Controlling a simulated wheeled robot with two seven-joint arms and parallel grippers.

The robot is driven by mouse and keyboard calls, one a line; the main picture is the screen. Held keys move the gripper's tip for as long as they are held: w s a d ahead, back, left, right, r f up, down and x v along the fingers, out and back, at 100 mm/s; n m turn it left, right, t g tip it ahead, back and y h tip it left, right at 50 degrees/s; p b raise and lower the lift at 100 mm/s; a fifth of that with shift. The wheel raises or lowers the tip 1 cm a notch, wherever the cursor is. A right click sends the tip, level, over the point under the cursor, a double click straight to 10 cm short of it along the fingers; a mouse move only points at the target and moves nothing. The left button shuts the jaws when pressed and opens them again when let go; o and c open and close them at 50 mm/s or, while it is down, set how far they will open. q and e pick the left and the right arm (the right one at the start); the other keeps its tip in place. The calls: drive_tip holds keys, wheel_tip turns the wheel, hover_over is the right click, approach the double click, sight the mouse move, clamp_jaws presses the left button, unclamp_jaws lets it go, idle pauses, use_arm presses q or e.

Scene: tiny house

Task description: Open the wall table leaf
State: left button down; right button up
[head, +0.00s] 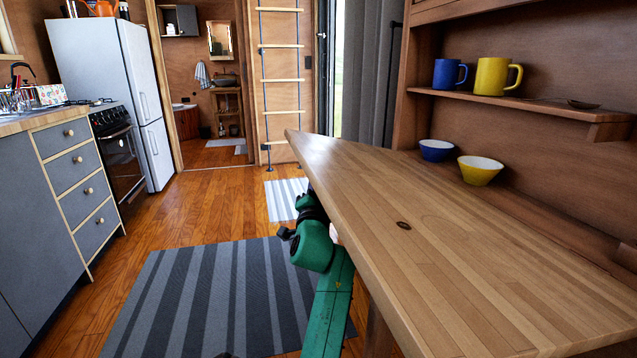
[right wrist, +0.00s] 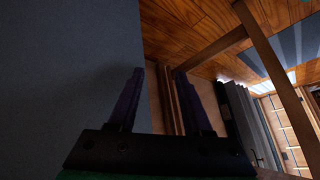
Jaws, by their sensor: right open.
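The wall table leaf (head: 440,240) is a long light-wood board with a small dark oval mark on it. It is up, roughly level, beside the wooden wall unit on the right. A green arm of mine reaches along its left edge, and its far end passes out of sight behind the leaf. My right gripper (right wrist: 161,85) shows in the right wrist view with its two dark fingers apart and nothing visible between them. A wide grey surface fills the left of that view; I cannot tell what it is. My left gripper is not in view.
Blue and yellow mugs (head: 492,77) stand on the wall shelf (head: 520,103). Blue and yellow bowls (head: 480,170) sit low by the wall. Drawers (head: 75,165) and a white fridge (head: 100,85) line the left. The striped rug (head: 200,300) and floor between are clear.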

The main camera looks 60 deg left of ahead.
use_arm(q)
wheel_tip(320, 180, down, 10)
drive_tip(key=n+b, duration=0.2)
drive_tip(key=b, duration=0.7)
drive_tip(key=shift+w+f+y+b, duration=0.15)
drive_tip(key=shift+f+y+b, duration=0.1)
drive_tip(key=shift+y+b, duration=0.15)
use_arm(e)
drive_tip(key=a+f+m+t+y, duration=0.1)
drive_tip(key=a+f+t+y, duration=0.1)
drive_tip(key=a+f+t, duration=0.4)
wheel_tip(320, 180, down, 4)
drive_tip(key=shift+w+f+m+y, duration=0.25)
drive_tip(key=shift+w+m+y, duration=0.15)
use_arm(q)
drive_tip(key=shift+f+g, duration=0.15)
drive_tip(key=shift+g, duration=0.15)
use_arm(e)
drive_tip(key=shift+a, duration=0.1)
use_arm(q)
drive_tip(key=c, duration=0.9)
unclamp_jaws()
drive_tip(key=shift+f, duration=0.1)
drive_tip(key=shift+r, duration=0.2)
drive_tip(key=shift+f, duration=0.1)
